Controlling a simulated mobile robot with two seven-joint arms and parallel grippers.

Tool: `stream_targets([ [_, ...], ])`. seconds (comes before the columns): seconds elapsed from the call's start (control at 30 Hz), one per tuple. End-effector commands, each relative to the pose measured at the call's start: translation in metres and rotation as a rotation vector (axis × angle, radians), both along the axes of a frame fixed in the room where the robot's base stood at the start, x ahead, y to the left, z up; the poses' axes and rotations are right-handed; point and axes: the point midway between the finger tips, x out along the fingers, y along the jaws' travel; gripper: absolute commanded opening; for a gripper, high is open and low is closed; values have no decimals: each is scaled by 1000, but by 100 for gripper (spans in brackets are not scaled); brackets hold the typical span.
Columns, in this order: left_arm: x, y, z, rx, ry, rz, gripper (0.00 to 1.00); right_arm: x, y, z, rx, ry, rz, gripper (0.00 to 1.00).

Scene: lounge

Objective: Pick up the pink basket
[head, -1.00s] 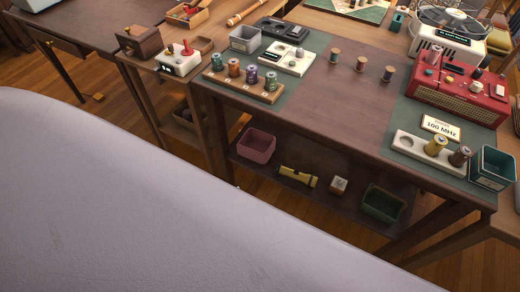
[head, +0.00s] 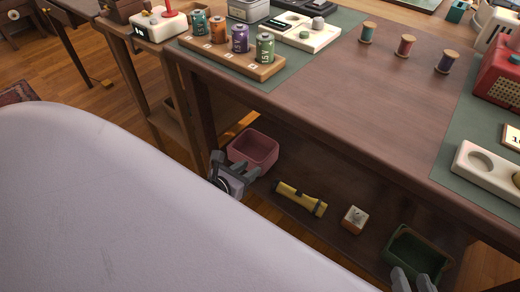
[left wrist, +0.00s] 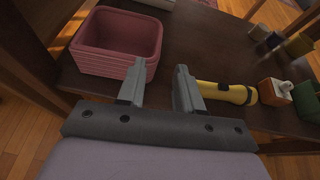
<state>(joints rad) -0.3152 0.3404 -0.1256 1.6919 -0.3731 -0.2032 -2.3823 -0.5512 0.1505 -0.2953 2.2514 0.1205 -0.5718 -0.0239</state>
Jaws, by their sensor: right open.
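The pink basket (head: 253,147) stands on the lower shelf, upright and open at the top. It looks empty, and it also shows in the left wrist view (left wrist: 118,42) at the upper left. My left gripper (head: 241,172) is at the basket's near side. In the left wrist view its two fingers are apart with nothing between them (left wrist: 160,88). The left finger is close to the basket's near right corner; I cannot tell whether it touches. My right gripper (head: 412,282) is open at the lower right, in front of the green basket, partly cut off by the frame.

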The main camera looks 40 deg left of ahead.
Motion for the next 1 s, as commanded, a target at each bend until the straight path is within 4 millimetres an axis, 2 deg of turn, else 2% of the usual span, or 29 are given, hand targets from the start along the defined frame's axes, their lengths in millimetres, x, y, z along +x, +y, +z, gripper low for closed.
stream_targets([
  [0.17, 11, 2, -9, 56, -7, -21, 35, 1, 4, -5, 19, -3, 7, 43],
  [0.5, 53, 1, -25, 53, -6, -20, 35, 5, 16, -8, 98, 0, 26, 43],
  [0.77, 67, 0, -32, 52, -6, -20, 35, 6, 20, -11, 127, 4, 34, 43],
  [1.0, 99, -1, -46, 51, -7, -19, 35, 8, 30, -19, 192, 15, 54, 43],
])
